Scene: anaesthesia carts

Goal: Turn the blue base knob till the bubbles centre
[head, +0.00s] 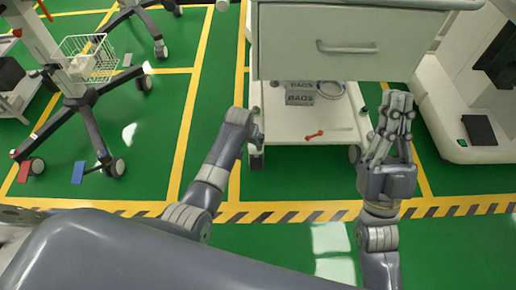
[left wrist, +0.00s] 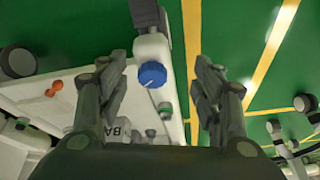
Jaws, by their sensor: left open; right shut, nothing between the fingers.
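The blue knob (left wrist: 152,75) shows in the left wrist view on a white block (left wrist: 151,50) at the edge of the cart's low shelf (left wrist: 65,105). In the head view I cannot make the knob out; my left wrist is in front of that shelf edge. My left gripper (left wrist: 157,72) is open, with one finger on each side of the knob in the picture and visible gaps to it. I cannot tell how far in front of the fingers it is. My right gripper (head: 397,105) is shut and empty beside the cart's right side. No bubbles show in either view.
A white cart drawer (head: 347,60) hangs over the low shelf (head: 290,128). On the shelf are a box marked BAGS (head: 300,98), a cable coil (head: 331,90) and an orange piece (head: 314,135). A wheeled stand (head: 78,95) is at left. Green floor (head: 150,120) lies between.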

